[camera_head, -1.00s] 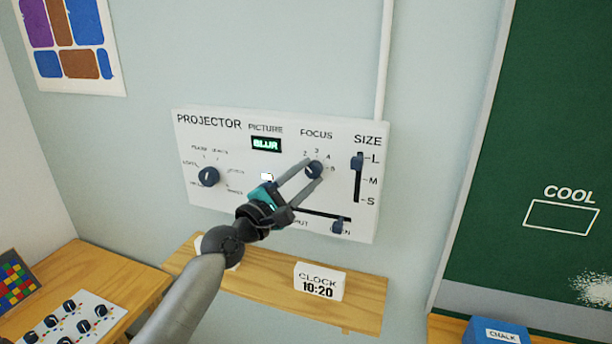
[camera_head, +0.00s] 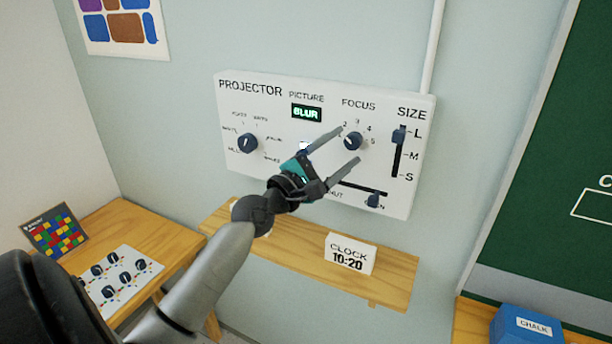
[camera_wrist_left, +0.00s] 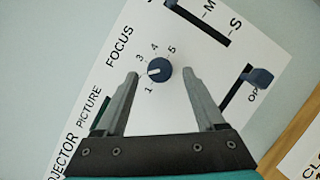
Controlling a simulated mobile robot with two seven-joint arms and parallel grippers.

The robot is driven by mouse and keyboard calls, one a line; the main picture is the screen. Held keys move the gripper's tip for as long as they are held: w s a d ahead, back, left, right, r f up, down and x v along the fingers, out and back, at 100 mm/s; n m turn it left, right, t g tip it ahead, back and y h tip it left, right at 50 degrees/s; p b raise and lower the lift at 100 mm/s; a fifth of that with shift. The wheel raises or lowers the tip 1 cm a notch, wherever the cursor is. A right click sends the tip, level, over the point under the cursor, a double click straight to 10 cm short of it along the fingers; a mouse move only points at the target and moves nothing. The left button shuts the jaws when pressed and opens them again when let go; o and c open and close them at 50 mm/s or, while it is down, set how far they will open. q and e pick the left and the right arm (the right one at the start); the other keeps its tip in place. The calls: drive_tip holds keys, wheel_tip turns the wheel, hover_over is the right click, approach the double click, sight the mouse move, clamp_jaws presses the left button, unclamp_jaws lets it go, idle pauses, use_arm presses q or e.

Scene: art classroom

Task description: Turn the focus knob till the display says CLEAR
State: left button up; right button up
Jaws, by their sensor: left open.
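The white projector panel (camera_head: 281,172) hangs on the wall. Its small picture display (camera_head: 306,113) reads BLUR. The dark blue focus knob (camera_head: 353,141) sits under the word FOCUS, with numbers around it. In the left wrist view the focus knob (camera_wrist_left: 159,69) lies beyond and between the fingertips, its white mark toward the left, between 1 and 3; the 2 cannot be seen there. My left gripper (camera_head: 350,146) is open and empty in front of the panel, its fingers spread apart and not on the knob. My right gripper is not in view.
A left knob (camera_head: 247,143), the size slider (camera_head: 398,135) and a lower slider (camera_head: 374,200) are also on the panel. A wooden shelf (camera_head: 290,258) with a clock sign (camera_head: 350,254) stands below. A chalk box (camera_head: 525,326) is at lower right.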

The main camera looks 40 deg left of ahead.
use_arm(q)
drive_tip(key=b+v, duration=0.5)
drive_tip(key=v, duration=0.9)
drive_tip(key=shift+w, duration=0.1)
